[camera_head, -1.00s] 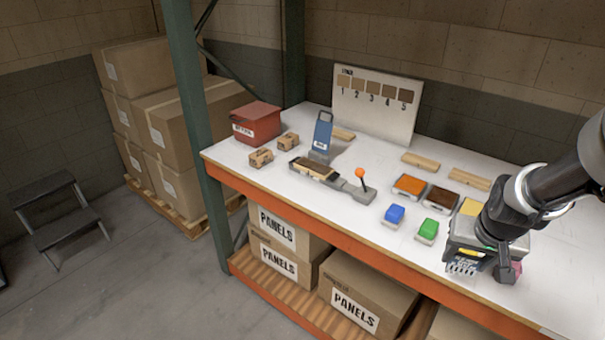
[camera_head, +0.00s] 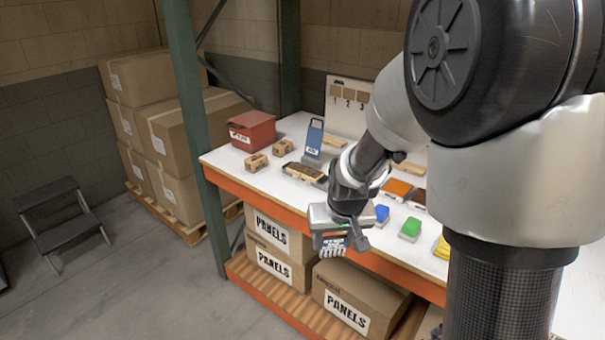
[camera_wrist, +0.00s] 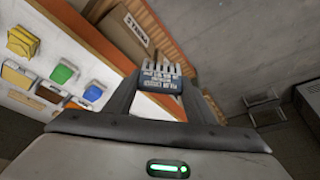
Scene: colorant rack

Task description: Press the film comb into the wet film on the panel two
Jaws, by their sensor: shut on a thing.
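My gripper (camera_head: 340,230) is shut on the film comb (camera_head: 333,246), which hangs teeth down off the bench's front edge. In the wrist view the grey-blue, lettered comb (camera_wrist: 160,76) sits between my gripper's fingers (camera_wrist: 160,96), its pale teeth pointing away from me. A panel with a dark brown top (camera_head: 305,171) lies on the bench behind and to the left of the gripper. It is apart from the comb. Its number cannot be read, and my arm hides the right part of its holder.
A blue upright piece (camera_head: 313,138), small wooden blocks (camera_head: 256,162) and a red bin (camera_head: 252,130) stand near the panel. A blue block (camera_head: 382,213), green block (camera_head: 410,228) and orange-topped tray (camera_head: 397,188) lie to the right. A numbered swatch board (camera_head: 340,112) stands behind, partly hidden.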

